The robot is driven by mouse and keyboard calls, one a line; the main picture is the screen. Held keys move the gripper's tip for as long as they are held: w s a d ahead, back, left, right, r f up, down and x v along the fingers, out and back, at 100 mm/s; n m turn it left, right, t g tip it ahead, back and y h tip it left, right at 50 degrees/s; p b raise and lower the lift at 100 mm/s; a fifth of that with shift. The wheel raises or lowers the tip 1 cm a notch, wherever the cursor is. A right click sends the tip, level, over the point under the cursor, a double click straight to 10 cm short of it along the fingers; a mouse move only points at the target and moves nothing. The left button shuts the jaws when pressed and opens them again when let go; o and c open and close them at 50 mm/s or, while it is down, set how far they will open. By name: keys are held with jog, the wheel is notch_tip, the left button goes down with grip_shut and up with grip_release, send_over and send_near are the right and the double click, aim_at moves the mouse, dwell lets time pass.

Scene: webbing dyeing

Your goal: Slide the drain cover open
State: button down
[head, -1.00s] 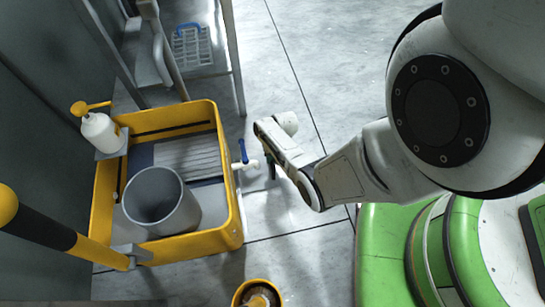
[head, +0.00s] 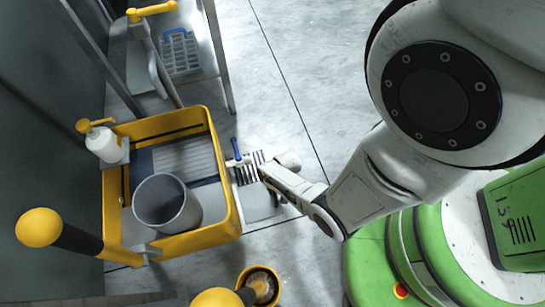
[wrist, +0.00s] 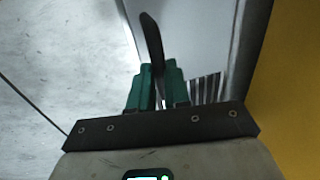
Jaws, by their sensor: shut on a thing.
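The drain cover (head: 258,204) is a flat grey plate on the floor right of the yellow sink. Dark slots of the drain (head: 248,166) show at its upper edge in the head view. In the wrist view the slots (wrist: 206,88) show right of my green fingers, beside the pale plate (wrist: 195,38). My gripper (wrist: 154,78) is shut on a thin dark upright handle (wrist: 151,40), which seems to belong to the cover. In the head view my arm's end hides the fingers and handle.
A yellow-rimmed round container (head: 262,285) stands below. Open floor (head: 275,90) lies above and right.

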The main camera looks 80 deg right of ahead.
jog(key=c, duration=1.1)
grip_release()
notch_tip(320, 180, up, 10)
jog(key=s+p, duration=0.2)
jog(key=p, duration=0.4)
jog(key=shift+d+r+p, duration=0.25)
jog(key=shift+d+p, duration=0.05)
jog(key=shift+d, duration=0.1)
